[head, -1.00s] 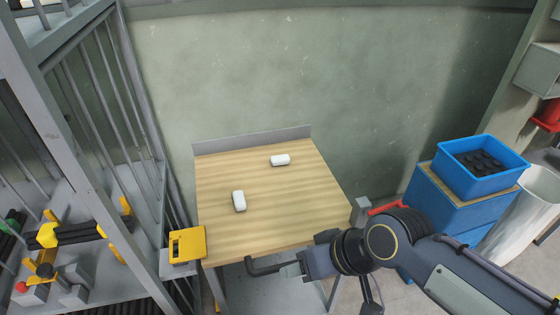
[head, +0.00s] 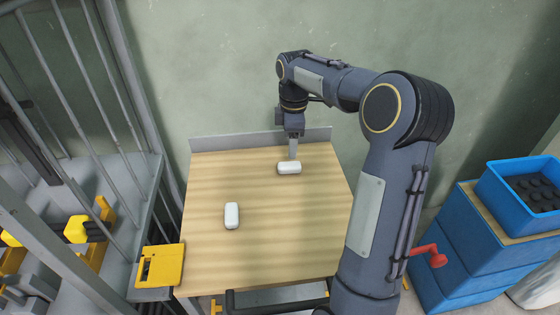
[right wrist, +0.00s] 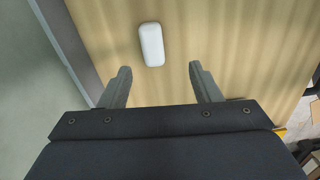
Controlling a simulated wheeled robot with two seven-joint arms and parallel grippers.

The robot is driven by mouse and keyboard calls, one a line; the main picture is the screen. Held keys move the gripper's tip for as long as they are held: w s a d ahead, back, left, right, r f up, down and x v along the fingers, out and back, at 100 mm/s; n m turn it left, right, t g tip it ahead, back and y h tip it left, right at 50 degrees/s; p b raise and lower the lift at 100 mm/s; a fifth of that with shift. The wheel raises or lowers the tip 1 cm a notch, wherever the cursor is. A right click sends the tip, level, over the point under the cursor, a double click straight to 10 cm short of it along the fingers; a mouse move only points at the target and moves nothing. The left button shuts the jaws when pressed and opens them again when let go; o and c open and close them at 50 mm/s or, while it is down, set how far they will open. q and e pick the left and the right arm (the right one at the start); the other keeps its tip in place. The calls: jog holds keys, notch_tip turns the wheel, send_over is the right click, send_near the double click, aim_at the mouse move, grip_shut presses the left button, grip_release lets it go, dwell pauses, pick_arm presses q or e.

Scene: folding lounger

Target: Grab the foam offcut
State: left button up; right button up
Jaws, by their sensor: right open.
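Two small white rounded blocks lie on the wooden table top (head: 260,237); I cannot tell from looks which is the foam offcut. The far block (head: 289,168) lies near the table's back edge, and the near block (head: 231,215) lies to the front left. My right gripper (head: 292,155) points down right by the far block in the head view. In the right wrist view its two fingers (right wrist: 160,69) are spread and empty, with a white block (right wrist: 151,43) just beyond the tips, between their lines. Whether they touch it is unclear. My left gripper is not in view.
A raised grey strip (head: 258,139) runs along the table's back edge, before the green wall. A yellow box (head: 160,265) sits at the front left corner, beside a barred metal rack. Blue crates (head: 455,240) with a red handle (head: 428,252) stand at the right.

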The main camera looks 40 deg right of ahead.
aim_at(289, 164)
jog(key=shift+w+d+f, duration=0.3)
jog(key=shift+w+f, duration=0.15)
jog(key=shift+w, duration=0.05)
jog(key=shift+w+f, duration=0.1)
jog(key=shift+f, duration=0.25)
notch_tip(289, 164, down, 7)
jog(key=shift+r+b, duration=0.1)
jog(key=shift+b, duration=0.25)
jog(key=shift+c, duration=0.5)
jog(key=c, duration=1)
